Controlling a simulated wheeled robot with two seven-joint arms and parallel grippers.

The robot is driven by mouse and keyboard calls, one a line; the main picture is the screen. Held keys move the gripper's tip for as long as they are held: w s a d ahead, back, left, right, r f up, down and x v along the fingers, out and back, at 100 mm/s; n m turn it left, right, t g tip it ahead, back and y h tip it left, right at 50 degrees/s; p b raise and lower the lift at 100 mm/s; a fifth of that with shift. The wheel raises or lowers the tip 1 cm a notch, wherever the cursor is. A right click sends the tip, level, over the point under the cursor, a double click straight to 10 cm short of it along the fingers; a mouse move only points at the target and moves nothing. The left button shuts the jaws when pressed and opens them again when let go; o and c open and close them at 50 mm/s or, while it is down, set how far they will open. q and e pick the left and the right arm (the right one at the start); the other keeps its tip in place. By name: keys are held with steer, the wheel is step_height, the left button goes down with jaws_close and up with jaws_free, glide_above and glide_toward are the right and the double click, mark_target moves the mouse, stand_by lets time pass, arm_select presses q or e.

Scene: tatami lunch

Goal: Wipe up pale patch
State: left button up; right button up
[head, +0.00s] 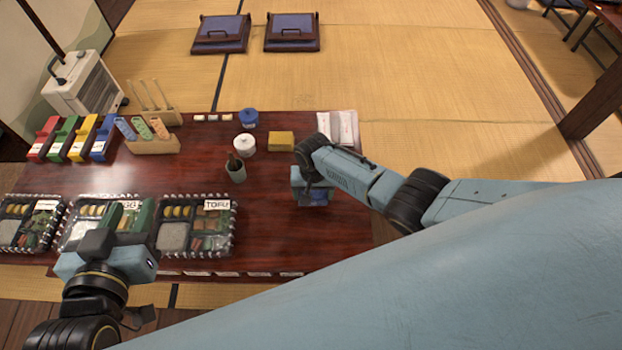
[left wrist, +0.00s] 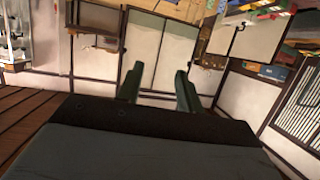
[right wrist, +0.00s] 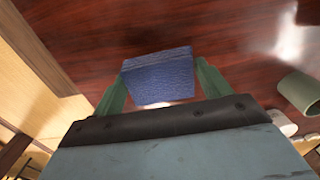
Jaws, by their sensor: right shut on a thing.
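My right gripper (right wrist: 158,88) is shut on a blue textured sponge-like block (right wrist: 158,72), with one green finger on each side of it. In the head view the right gripper (head: 314,196) is low over the right part of the dark red table (head: 280,225), and the block (head: 318,199) shows below it. I cannot tell whether the block touches the wood. A small whitish area shows at the block's near edge; whether it is the pale patch is unclear. My left gripper (head: 125,216) is over the lunch trays at the left; its fingers are apart and empty in the left wrist view (left wrist: 158,90).
A grey-green cup (head: 236,172) with utensils, a white jar (head: 244,144), a blue jar (head: 249,118) and a yellow block (head: 281,138) stand left of the right gripper. White packets (head: 348,128) lie behind it. A TOFU tray (head: 197,247) is at the table's front.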

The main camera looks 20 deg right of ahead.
steer(key=shift+r+p, duration=0.9)
steer(key=shift+p, duration=0.05)
steer(key=shift+r+p, duration=0.45)
arm_select(q)
steer(key=shift+s+a+f+g+y, duration=1.6)
steer(key=shift+s+a+f+g, duration=1.3)
steer(key=shift+s+f+g, duration=2.6)
arm_select(e)
steer(key=shift+r+p, duration=0.4)
steer(key=shift+p, duration=0.05)
steer(key=shift+r, duration=0.1)
steer(key=shift+r+p, duration=0.7)
steer(key=shift+p, duration=0.15)
arm_select(q)
steer(key=shift+n, duration=0.4)
steer(key=shift+s+a+f+p, duration=0.15)
steer(key=shift+a+f, duration=0.2)
steer(key=shift+f, duration=0.5)
steer(key=shift+a+f+p, duration=0.15)
steer(key=shift+a+f, duration=0.15)
steer(key=shift+f, duration=0.6)
steer(key=shift+s+a+f+p, duration=0.15)
steer(key=shift+a+f, duration=0.2)
steer(key=shift+f, duration=0.5)
arm_select(e)
steer(key=shift+r, duration=0.4)
